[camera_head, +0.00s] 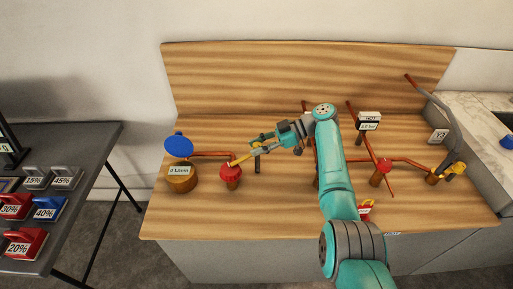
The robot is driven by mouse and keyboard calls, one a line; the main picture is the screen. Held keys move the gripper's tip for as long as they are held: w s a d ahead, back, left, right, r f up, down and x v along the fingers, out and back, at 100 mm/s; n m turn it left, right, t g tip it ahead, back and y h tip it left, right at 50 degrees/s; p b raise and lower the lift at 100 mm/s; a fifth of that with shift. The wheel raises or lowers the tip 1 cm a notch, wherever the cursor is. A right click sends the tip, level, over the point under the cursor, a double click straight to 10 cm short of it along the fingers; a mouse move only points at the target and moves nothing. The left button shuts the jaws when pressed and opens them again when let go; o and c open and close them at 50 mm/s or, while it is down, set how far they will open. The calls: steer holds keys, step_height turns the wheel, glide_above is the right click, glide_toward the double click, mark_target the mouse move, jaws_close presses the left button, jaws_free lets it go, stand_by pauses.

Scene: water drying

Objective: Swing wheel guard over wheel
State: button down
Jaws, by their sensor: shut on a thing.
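A red wheel (231,170) sits on a short copper-brown stem at the left of the wooden bench. A thin yellow bar (241,159), which looks like the wheel guard, runs from the top of this wheel up and right to my gripper. My gripper (257,146) is shut on the yellow bar, right of the wheel and a little behind it. A second red wheel (384,165) stands right of my arm. A yellow piece (455,169) is at the far right of the pipework. My arm hides part of the bench and pipes.
A round wooden gauge (181,178) with a blue disc (179,146) stands left of the wheel. A "HOT" sign block (369,121) stands behind the second wheel. A dark table (75,157) with labelled red, blue and grey blocks is at left. The front left bench is clear.

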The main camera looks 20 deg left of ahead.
steer(key=shift+f+n, duration=0.15)
steer(key=shift+n, duration=0.15)
stand_by(0.5)
steer(key=c, duration=0.8)
jaws_free()
steer(key=v, duration=0.7)
steer(key=shift+w, duration=0.25)
steer(key=shift+d, duration=0.15)
